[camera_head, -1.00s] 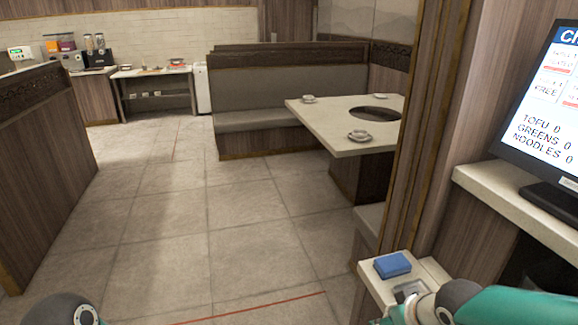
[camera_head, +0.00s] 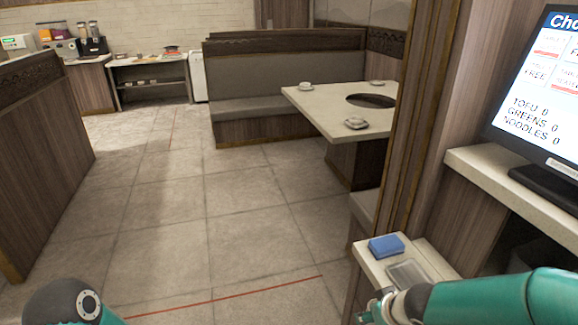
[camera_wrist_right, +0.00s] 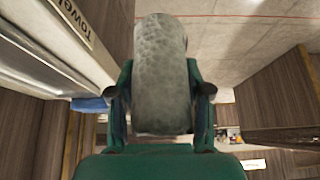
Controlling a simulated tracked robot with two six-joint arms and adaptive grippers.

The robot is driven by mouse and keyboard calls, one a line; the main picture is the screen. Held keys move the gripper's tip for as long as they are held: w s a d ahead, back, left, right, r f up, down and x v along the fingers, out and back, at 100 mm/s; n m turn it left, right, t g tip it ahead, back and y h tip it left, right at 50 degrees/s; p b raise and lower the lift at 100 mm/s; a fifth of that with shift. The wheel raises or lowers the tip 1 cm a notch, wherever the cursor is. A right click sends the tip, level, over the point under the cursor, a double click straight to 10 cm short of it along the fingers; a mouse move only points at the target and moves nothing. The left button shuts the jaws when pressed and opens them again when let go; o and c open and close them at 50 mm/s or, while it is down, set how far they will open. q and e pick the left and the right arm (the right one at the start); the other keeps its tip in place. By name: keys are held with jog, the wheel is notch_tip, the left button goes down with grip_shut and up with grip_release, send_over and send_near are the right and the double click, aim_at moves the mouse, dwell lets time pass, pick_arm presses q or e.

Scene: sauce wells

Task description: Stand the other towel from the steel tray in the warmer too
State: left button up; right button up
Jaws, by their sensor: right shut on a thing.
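My right gripper (camera_wrist_right: 160,100) is shut on a rolled grey-white towel (camera_wrist_right: 160,60), which sits between its two fingers in the right wrist view. In the head view the right gripper (camera_head: 374,308) shows only partly at the bottom, in front of the white counter; the towel cannot be made out there. A small grey tray (camera_head: 408,273) lies on that counter; I cannot tell if it is the steel tray. A "Towel" label (camera_wrist_right: 74,20) is on a pale edge at the left of the wrist view. I cannot make out the warmer. My left gripper is out of view.
A blue block (camera_head: 388,246) lies on the counter behind the grey tray. A screen (camera_head: 540,90) stands on a shelf at right. A booth table (camera_head: 340,112) with cups is further back. A wooden partition (camera_head: 45,170) stands at left. The tiled floor (camera_head: 200,220) between is clear.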

jog(key=f, duration=0.1)
jog(key=s+f+m, duration=0.1)
jog(key=d+f+m+h, duration=0.1)
jog(key=shift+s+f, duration=0.2)
jog(key=shift+f, duration=0.15)
jog(key=shift+s+a+f, duration=0.1)
jog(key=shift+s+f, duration=0.15)
jog(key=shift+s+a+f, duration=0.15)
jog(key=shift+a, duration=0.05)
jog(key=shift+m+h, duration=0.3)
jog(key=shift+m, duration=0.3)
